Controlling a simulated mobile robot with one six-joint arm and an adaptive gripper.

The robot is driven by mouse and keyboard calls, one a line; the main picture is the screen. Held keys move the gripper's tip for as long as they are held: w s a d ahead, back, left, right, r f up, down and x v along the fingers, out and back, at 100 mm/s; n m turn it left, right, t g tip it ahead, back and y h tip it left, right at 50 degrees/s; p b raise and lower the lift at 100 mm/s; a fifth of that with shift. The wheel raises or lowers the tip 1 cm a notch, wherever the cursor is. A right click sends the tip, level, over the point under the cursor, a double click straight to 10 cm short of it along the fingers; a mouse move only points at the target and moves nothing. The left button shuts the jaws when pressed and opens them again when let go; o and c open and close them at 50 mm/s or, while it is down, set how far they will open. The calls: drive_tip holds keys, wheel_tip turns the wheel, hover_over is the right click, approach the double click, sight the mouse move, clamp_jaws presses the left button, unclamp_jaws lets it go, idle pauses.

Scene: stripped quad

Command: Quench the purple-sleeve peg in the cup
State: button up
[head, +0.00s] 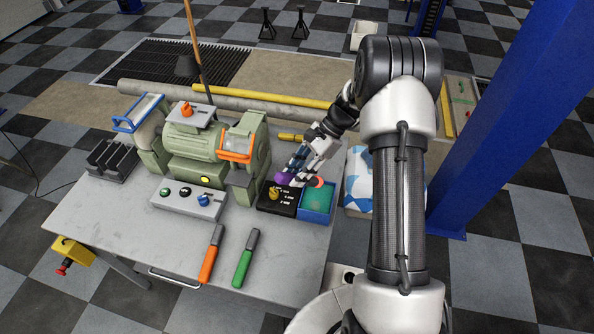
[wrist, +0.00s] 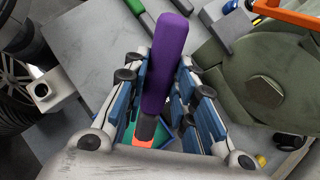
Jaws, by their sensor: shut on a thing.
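The purple-sleeve peg (wrist: 165,62) is held between the fingers of my gripper (wrist: 165,108). In the wrist view its purple sleeve points up the picture, with a dark shank and an orange end below. In the head view, the purple sleeve (head: 284,178) shows left of my gripper (head: 300,170) and the orange end on its right. A blue square-rimmed container with a green inside, seemingly the cup (head: 317,219), stands at the bench's right edge. The orange end appears over its back part. I cannot tell its height or whether it is inside.
A black block (head: 266,205) with a yellow peg adjoins the container's left. A green grinder (head: 195,150) and button box (head: 187,203) stand further left. Orange-handled (head: 210,257) and green-handled (head: 244,265) tools lie in front. A blue post (head: 510,110) rises at right.

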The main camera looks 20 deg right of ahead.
wheel_tip(320, 180, down, 8)
drive_tip(key=b, duration=0.4)
drive_tip(key=shift+r, duration=0.2)
drive_tip(key=shift+s+f, duration=0.1)
drive_tip(key=shift+f, duration=0.2)
clamp_jaws()
drive_tip(key=shift+f, duration=0.1)
wheel_tip(320, 180, up, 10)
drive_tip(key=p, duration=0.7)
drive_tip(key=shift+r, duration=0.2)
drive_tip(key=shift+f, duration=0.1)
idle(0.4)
